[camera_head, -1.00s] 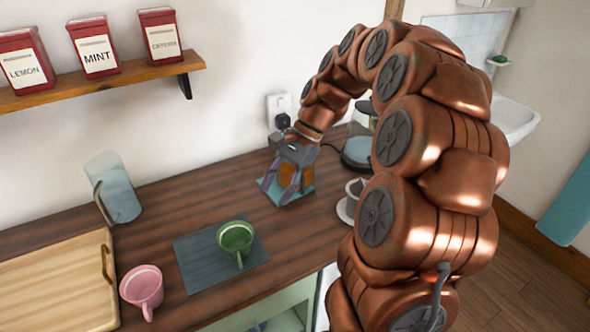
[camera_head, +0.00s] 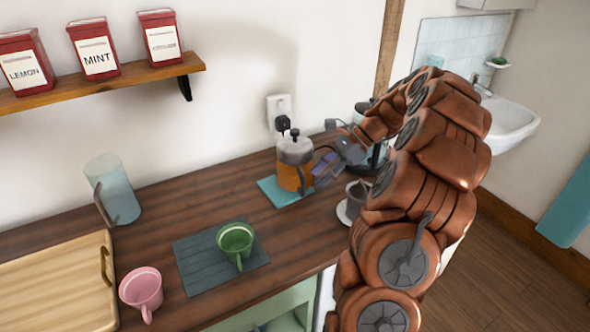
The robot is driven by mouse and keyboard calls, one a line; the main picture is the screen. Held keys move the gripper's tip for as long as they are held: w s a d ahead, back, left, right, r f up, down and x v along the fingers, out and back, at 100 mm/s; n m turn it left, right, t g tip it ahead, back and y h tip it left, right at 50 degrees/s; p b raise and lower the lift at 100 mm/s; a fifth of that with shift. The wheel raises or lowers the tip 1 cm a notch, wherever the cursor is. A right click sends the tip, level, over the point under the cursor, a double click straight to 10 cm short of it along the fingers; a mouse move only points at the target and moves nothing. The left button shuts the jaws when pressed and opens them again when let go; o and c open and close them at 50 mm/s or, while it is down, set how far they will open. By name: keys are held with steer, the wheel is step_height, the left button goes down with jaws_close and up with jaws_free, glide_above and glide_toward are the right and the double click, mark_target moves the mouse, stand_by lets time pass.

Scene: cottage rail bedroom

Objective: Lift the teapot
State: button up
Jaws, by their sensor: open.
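The teapot (camera_head: 291,176) has an amber body, a grey top and a dark knob. It stands upright on a teal mat (camera_head: 273,193) near the back of the wooden counter. Its handle side faces right, toward my gripper (camera_head: 322,172). My gripper is open and just right of the teapot, near its handle. Whether a finger touches the handle I cannot tell. The copper arm reaches in from the right and hides part of the counter behind it.
A green mug (camera_head: 236,241) sits on a dark slate mat (camera_head: 196,266). A pink mug (camera_head: 141,288), a clear jug (camera_head: 115,190) and a wooden board (camera_head: 60,285) are at left. A white cup and saucer (camera_head: 346,212) are close to my arm. A wall plug (camera_head: 281,122) is behind the teapot.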

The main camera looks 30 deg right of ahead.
steer(key=shift+p+x, duration=0.8)
steer(key=shift+x, duration=1.85)
steer(key=shift+c, duration=0.2)
jaws_close()
